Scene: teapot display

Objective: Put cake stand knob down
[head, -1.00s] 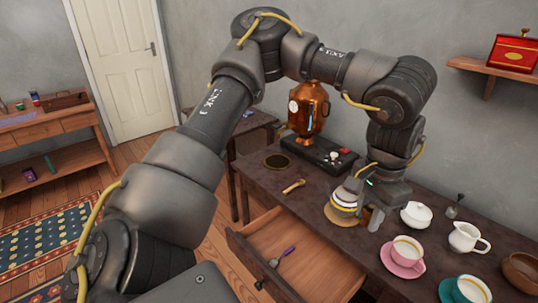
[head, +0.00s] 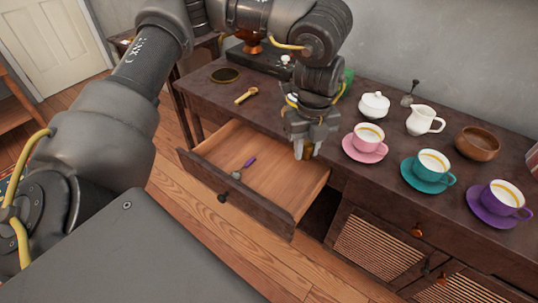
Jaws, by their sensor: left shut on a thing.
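My left gripper (head: 306,150) points down over the right end of the open drawer (head: 265,170), close to the table's front edge. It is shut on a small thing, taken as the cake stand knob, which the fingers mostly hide. I cannot tell whether the knob touches anything below. A white and yellow piece (head: 291,100) shows just behind the gripper on the table, mostly hidden. My right gripper is not in view.
A purple-handled utensil (head: 243,168) lies in the drawer. Pink (head: 367,142), teal (head: 430,168) and purple (head: 500,202) cups on saucers stand right of the gripper. A sugar bowl (head: 374,105), white jug (head: 424,120) and wooden bowl (head: 477,143) stand behind.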

